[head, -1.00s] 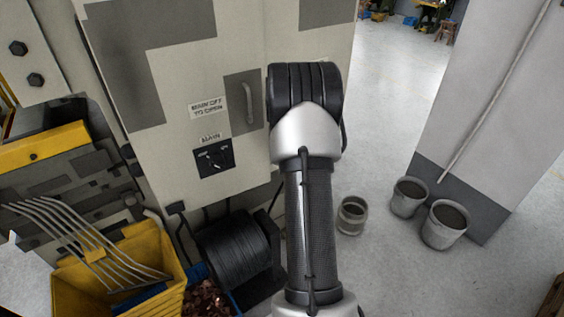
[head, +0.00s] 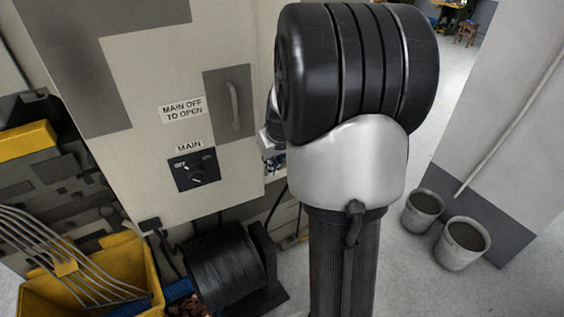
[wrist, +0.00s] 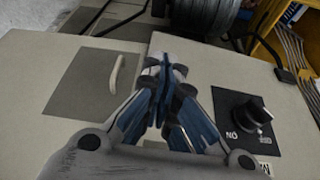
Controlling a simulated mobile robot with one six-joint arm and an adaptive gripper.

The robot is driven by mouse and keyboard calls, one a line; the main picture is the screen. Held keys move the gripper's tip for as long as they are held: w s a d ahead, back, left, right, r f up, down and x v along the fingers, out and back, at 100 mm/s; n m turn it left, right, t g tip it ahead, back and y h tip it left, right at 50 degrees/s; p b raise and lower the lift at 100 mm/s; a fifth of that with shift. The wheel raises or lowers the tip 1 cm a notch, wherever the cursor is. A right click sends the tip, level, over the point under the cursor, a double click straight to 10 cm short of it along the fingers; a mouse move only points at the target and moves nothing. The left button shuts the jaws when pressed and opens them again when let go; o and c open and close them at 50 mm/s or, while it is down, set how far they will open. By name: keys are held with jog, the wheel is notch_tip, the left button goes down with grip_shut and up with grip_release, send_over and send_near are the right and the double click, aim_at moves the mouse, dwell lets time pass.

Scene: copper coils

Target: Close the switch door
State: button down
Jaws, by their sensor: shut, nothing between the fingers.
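The beige cabinet front (head: 130,160) with grey patches fills the left of the head view. A pale handle (head: 234,105) sits on a grey patch above and right of the black MAIN switch (head: 195,170). In the wrist view the handle (wrist: 117,75) is at the left and the switch (wrist: 250,115) at the right, with a seam between their panels. I cannot tell how far the door stands open. My gripper (wrist: 165,78) is shut and empty, between handle and switch in the wrist view; contact is unclear. My arm mostly hides it in the head view.
A black cable drum (head: 225,272) stands below the cabinet, beside a yellow bin (head: 95,285) with bent metal rods. Two grey buckets (head: 464,243) stand at the right near a pillar (head: 500,130).

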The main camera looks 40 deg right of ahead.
jog(key=w+f, duration=0.2)
jog(key=w+d+f, duration=0.1)
jog(key=w+f, duration=0.1)
jog(key=f, duration=0.1)
jog(key=w+d+f, duration=0.1)
jog(key=w+f, duration=0.2)
jog(key=shift+d+f, duration=0.1)
jog(key=shift+f, duration=0.05)
